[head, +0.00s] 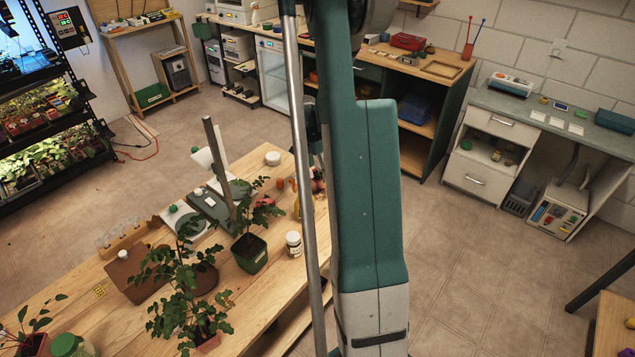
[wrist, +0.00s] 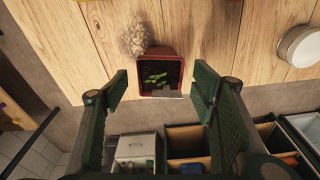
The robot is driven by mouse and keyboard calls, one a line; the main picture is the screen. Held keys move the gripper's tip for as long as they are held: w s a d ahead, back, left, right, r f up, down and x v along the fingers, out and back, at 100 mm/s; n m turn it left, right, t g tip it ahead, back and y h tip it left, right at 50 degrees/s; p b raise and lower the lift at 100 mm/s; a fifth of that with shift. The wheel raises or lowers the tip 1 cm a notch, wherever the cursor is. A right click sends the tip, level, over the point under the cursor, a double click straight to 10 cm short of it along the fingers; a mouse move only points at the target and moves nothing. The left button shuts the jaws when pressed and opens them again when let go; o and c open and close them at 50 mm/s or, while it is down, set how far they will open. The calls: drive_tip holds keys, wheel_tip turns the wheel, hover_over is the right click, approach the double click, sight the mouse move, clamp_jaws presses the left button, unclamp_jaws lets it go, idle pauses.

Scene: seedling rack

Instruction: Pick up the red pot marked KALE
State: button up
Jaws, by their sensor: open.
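A small red square pot (wrist: 176,58) with dark soil and a few green leaves stands on the wooden table in the wrist view. A pale label is on its side nearest the table edge; I cannot read any writing on it. My gripper (wrist: 160,80) is open, with one dark green finger to the left of the pot and the other to the right. There is a gap on both sides, and nothing is held. In the head view my arm hides most of this area, and I cannot make out this pot there.
A pale grainy heap (wrist: 135,36) lies beside the pot, and a round white-lidded container (wrist: 300,45) stands to the right. The table edge is close to the pot. In the head view, a leafy plant in a green pot (head: 250,254) and a white-capped jar (head: 293,244) stand on the table.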

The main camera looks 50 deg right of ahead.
sight(318, 176)
drive_tip(key=shift+d+f, duration=0.15)
drive_tip(key=shift+f, duration=0.7)
drive_tip(key=shift+d+f, duration=0.1)
drive_tip(key=shift+f, duration=0.7)
drive_tip(key=c, duration=1)
drive_tip(key=shift+c, duration=0.2)
drive_tip(key=shift+r, duration=0.15)
wheel_tip(318, 176, up, 10)
drive_tip(key=shift+p, duration=0.3)
